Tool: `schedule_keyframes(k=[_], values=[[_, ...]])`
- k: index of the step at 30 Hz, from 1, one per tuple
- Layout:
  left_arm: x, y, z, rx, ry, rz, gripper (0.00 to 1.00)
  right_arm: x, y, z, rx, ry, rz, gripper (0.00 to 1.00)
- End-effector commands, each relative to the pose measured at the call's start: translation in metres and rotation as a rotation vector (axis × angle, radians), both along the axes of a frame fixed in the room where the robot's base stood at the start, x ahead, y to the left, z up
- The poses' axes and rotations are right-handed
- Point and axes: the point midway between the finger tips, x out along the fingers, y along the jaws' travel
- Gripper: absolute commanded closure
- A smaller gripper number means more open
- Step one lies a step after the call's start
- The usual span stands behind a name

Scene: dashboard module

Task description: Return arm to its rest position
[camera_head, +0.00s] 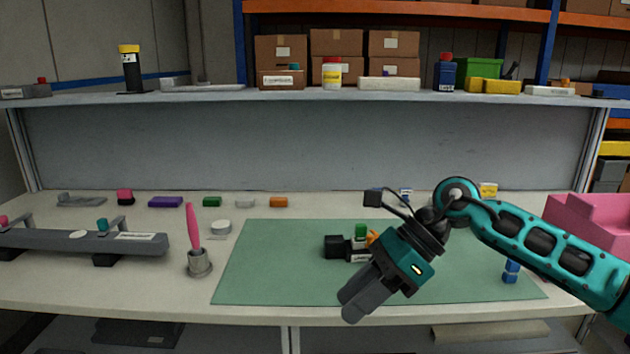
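My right arm (540,240), teal with dark joints, comes in from the right edge over the bench. Its gripper (349,303) hangs above the front part of the green mat (270,265), tilted down to the left. Its two dark fingers lie side by side with no visible gap, and I see nothing held between them. A black module (337,246) with green and orange parts is on the mat behind the gripper, partly hidden by it. My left arm and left gripper are not in view.
A grey rail fixture (75,242) stands at the left. A grey cup (199,264) holds a pink-handled tool. Small coloured blocks line the back. A blue piece (511,271) is under my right forearm; a pink bin (590,222) stands at the right. The mat's left part is clear.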

Motion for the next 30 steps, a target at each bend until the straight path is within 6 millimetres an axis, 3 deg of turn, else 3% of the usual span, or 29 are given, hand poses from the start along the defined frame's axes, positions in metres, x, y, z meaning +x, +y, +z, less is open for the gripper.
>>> schedule_keyframes(k=[1, 6, 9, 13, 17, 20, 26, 30], values=[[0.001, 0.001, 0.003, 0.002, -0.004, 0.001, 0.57, -0.011, 0.018, -0.002, 0.087, 0.064, -0.019, 0.66], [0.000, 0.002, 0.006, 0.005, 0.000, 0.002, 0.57, -0.036, 0.069, 0.005, 0.410, 0.332, -0.154, 0.66], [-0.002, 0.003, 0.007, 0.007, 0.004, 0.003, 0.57, -0.042, 0.085, 0.015, 0.603, 0.529, -0.270, 0.66], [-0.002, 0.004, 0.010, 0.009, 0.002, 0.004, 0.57, -0.039, 0.090, 0.023, 0.832, 0.808, -0.446, 0.66], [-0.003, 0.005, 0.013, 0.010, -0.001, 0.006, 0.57, -0.027, 0.077, 0.018, 1.036, 1.104, -0.652, 0.66], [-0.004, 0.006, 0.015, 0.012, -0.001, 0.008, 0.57, -0.018, 0.057, 0.000, 1.176, 1.340, -0.829, 0.66], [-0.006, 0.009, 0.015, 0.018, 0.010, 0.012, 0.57, -0.016, 0.000, -0.069, 1.417, 1.814, -1.226, 0.66], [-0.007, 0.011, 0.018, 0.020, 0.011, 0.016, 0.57, -0.042, -0.045, -0.137, 1.554, 2.131, -1.541, 0.66]])
